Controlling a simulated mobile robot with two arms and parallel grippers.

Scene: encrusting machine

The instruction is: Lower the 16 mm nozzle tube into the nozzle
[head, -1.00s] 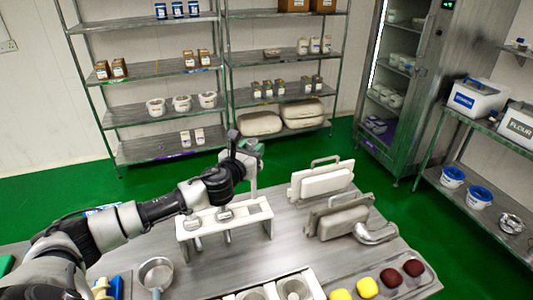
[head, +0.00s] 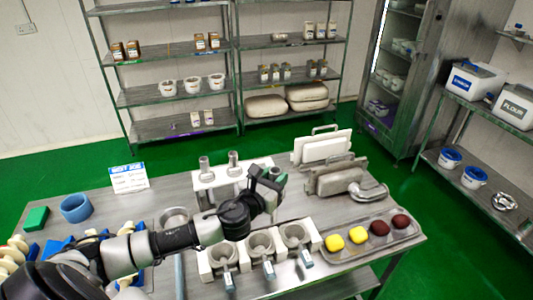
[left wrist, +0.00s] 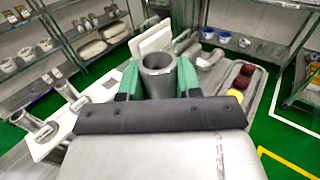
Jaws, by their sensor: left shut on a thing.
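My left gripper (head: 270,182) is at the right end of the white tube rack (head: 203,187), behind the nozzle row, in the head view. In the left wrist view its green fingers (left wrist: 158,82) are shut on a grey metal nozzle tube (left wrist: 157,66), open end facing the camera. The tube's lower end is hidden. Two other tubes (head: 204,166) stand in the rack; they also show at left in the wrist view (left wrist: 30,123). Three round grey nozzles sit in white blocks: left (head: 222,256), middle (head: 260,245) and right (head: 297,234). No size marks are readable. My right gripper is out of view.
White and grey plates (head: 322,148) stand upright behind the gripper, with a metal elbow pipe (head: 369,191) beside them. A tray (head: 346,257) of yellow and dark red balls is at front right. A metal pan (head: 174,217) is left of the nozzles.

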